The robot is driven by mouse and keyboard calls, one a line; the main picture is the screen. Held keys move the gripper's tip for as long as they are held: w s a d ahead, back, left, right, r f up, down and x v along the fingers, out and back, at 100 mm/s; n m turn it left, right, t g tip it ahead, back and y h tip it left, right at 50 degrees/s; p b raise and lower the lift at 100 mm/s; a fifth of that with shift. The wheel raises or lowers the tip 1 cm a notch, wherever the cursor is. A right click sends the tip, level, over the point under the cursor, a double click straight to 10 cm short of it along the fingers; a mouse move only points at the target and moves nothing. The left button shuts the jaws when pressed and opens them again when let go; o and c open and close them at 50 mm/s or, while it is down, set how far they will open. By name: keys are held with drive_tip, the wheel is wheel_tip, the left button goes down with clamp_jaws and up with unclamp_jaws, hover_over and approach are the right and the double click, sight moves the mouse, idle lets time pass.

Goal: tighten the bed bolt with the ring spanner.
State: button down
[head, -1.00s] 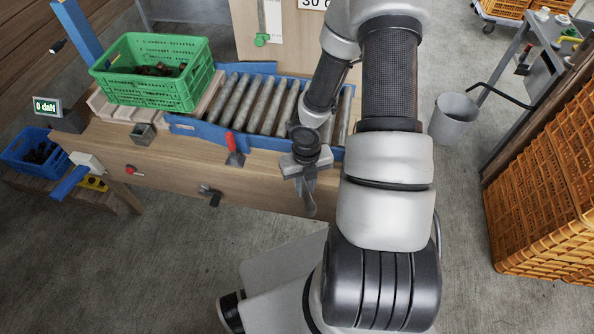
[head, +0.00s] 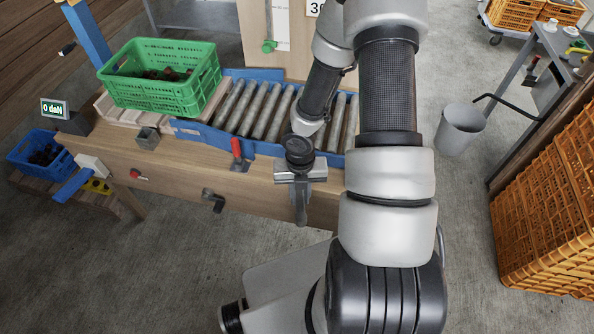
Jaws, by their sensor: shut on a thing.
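My gripper (head: 300,186) hangs over the front edge of the wooden bench, in front of the roller bed (head: 262,112). It is shut on a grey metal piece (head: 301,210), which points down and looks like the ring spanner. The piece's far end is too small to make out. I cannot pick out the bed bolt; my gripper and arm hide part of the bed's front edge and bench face. The roller bed has grey rollers in a blue frame.
A green crate (head: 190,92) with brown contents stands on the bench's left. A red-handled lever (head: 237,149) is left of my gripper. A dark bracket (head: 213,200) is on the bench front (head: 175,180). Orange crates (head: 545,225) and a grey bin (head: 460,130) stand right.

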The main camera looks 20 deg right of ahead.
drive_tip(key=shift+w+a+m, duration=0.25)
drive_tip(key=shift+a+m, duration=0.25)
drive_tip(key=shift+a, duration=0.05)
drive_tip(key=shift+r+p, duration=1.75)
drive_tip(key=shift+p, duration=0.1)
wheel_tip(320, 180, up, 4)
drive_tip(key=p, duration=0.4)
drive_tip(key=shift+r, duration=0.1)
